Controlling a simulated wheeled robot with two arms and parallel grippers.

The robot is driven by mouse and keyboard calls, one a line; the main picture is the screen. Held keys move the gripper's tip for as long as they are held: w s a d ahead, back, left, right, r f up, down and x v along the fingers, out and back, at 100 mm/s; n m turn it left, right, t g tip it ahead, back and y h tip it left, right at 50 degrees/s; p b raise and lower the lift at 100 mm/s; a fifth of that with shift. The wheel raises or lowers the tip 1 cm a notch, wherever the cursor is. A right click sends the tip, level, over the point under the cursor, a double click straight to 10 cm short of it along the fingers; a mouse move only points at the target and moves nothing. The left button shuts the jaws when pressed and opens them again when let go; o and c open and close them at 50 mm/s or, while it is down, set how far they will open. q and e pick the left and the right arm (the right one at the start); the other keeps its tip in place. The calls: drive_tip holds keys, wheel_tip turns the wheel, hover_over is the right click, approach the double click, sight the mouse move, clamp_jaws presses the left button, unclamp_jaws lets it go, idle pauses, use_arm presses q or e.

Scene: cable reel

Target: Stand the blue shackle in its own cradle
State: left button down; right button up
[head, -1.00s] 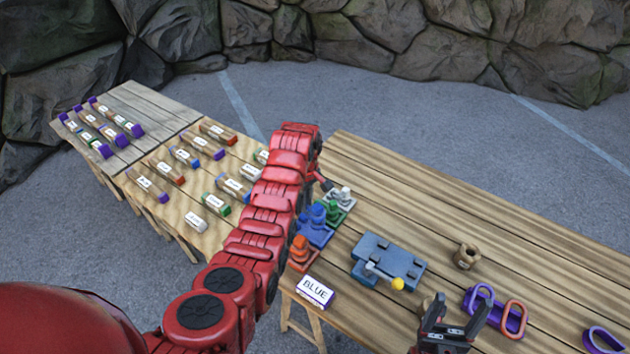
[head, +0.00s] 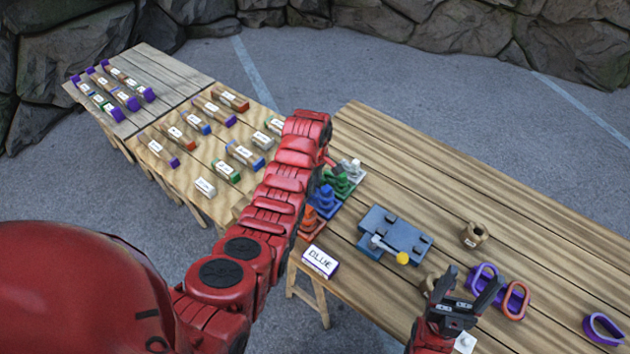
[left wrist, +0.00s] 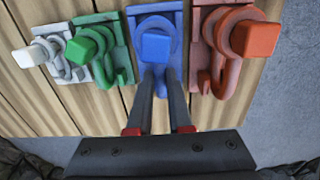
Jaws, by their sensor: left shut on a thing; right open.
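The blue shackle (left wrist: 157,47) is between my left gripper's fingers (left wrist: 157,85) in the left wrist view, in line with the blue cradle (left wrist: 170,10). The gripper is shut on it. I cannot tell whether the shackle rests in the cradle or hangs just above it. In the head view the blue shackle (head: 324,199) shows beside my left arm, which hides part of the row. My left gripper's fingers are mostly hidden there. My right gripper (head: 466,284) is open and empty over the table's near side.
Orange (left wrist: 255,40), green (left wrist: 88,45) and white (left wrist: 45,55) shackles stand close beside the blue one.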

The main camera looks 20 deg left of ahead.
use_arm(q)
drive_tip(key=shift+w+f+b, duration=0.1)
drive_tip(key=shift+f+b, duration=0.2)
drive_tip(key=shift+f, duration=0.1)
idle(0.5)
drive_tip(key=c, duration=0.8)
unclamp_jaws()
drive_tip(key=shift+o, duration=0.2)
drive_tip(key=shift+r+b, duration=0.35)
drive_tip(key=shift+r, duration=0.15)
wheel_tip(320, 180, up, 6)
drive_tip(key=shift+r, duration=0.15)
wheel_tip(320, 180, up, 10)
drive_tip(key=p, duration=0.9)
